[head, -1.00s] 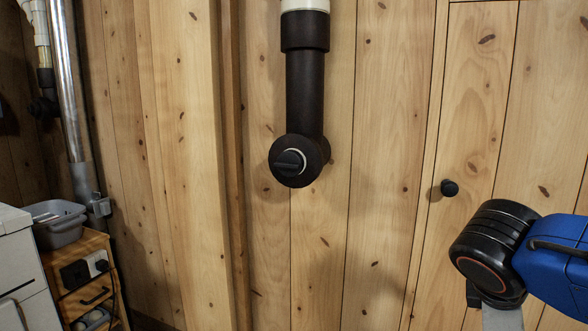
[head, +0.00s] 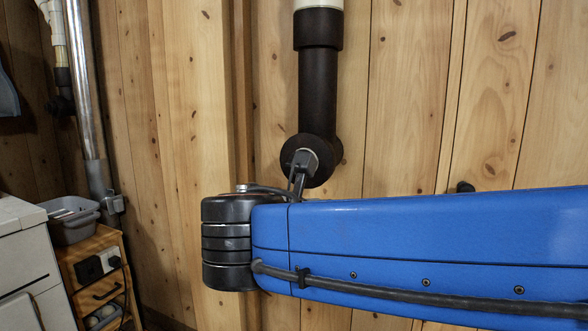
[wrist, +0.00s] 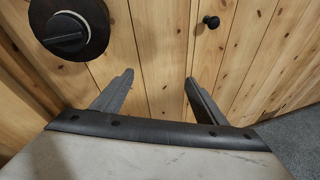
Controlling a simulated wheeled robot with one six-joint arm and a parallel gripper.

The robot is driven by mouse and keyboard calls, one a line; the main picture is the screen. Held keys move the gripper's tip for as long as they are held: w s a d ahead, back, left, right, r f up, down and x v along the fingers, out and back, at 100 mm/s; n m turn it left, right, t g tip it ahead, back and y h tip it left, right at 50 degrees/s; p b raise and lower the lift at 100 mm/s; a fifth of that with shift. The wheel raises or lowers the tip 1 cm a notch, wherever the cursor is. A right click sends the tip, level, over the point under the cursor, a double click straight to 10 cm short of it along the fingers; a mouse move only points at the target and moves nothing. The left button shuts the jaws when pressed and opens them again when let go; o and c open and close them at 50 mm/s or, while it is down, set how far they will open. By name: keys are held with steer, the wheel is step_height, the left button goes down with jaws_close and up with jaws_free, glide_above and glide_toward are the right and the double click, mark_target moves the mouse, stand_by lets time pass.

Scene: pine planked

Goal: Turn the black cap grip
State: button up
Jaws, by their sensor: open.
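The black cap grip (wrist: 63,38) is a raised bar across a round black cap face, at the upper left in the wrist view. In the head view my arm's end hides it; only the rim of the round black fitting (head: 328,148) shows around my arm. My gripper (wrist: 158,76) is open and empty. Its two fingers point at the wall, to the right of and below the cap in the wrist view. The cap grip is not between them. I cannot tell how far the fingertips are from the wall.
The black pipe (head: 319,88) runs up from the fitting along the pine plank wall. A small black knob (wrist: 211,21) is on the wall to the right. At left in the head view stand a wooden drawer unit (head: 97,270) and a grey bin (head: 70,228).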

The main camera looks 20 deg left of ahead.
steer(key=s+a+r+n+t+y, duration=0.35)
steer(key=s+a+r+n, duration=0.2)
steer(key=s+a, duration=0.65)
steer(key=w, duration=1.9)
steer(key=shift+w+a+r, duration=0.2)
steer(key=shift+w+r, duration=0.05)
steer(key=shift+r, duration=0.1)
steer(key=shift+m, duration=0.25)
steer(key=c, duration=1.1)
steer(key=shift+o, duration=0.2)
